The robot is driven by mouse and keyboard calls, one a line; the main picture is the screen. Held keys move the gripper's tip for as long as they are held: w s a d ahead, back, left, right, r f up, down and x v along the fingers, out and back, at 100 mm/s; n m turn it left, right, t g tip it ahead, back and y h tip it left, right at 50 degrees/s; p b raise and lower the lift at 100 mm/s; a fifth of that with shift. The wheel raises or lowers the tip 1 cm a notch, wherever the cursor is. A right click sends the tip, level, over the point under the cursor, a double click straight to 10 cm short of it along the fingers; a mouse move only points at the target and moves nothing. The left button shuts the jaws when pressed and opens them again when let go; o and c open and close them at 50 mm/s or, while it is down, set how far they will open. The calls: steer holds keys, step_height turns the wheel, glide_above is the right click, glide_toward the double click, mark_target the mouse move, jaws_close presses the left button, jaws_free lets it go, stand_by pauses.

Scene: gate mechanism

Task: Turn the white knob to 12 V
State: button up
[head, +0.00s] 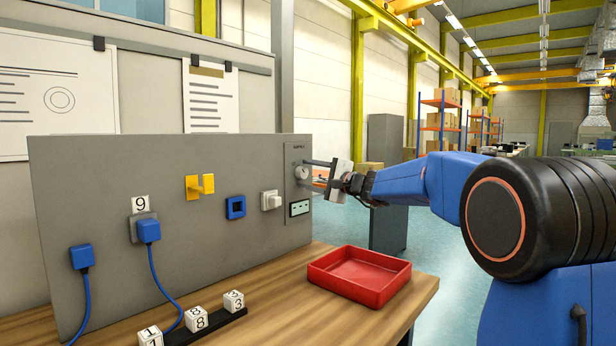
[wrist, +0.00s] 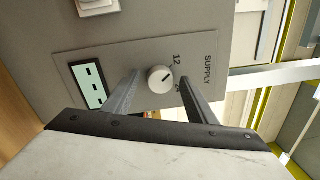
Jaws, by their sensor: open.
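The white knob (wrist: 159,79) sits on the grey SUPPLY panel (wrist: 205,45); it also shows in the head view (head: 301,173). A dark pointer line on the knob points toward the printed scale side. The printed "12" (wrist: 177,59) is beside the knob, and another mark is partly hidden by a finger. The display (wrist: 89,86) shows dashes. My gripper (wrist: 158,77) is open, its two fingers on either side of the knob, with a gap visible. In the head view my gripper (head: 312,174) reaches the panel from the right. Contact with the panel cannot be told.
The board also carries a white switch (head: 271,200), a blue square socket (head: 236,207), a yellow handle (head: 200,187) and blue plugs (head: 148,231) with cables. A red tray (head: 359,275) and numbered cubes (head: 234,301) stand on the wooden table (head: 270,330) below.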

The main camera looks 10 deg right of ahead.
steer(key=v, duration=1.7)
steer(key=shift+d, duration=0.1)
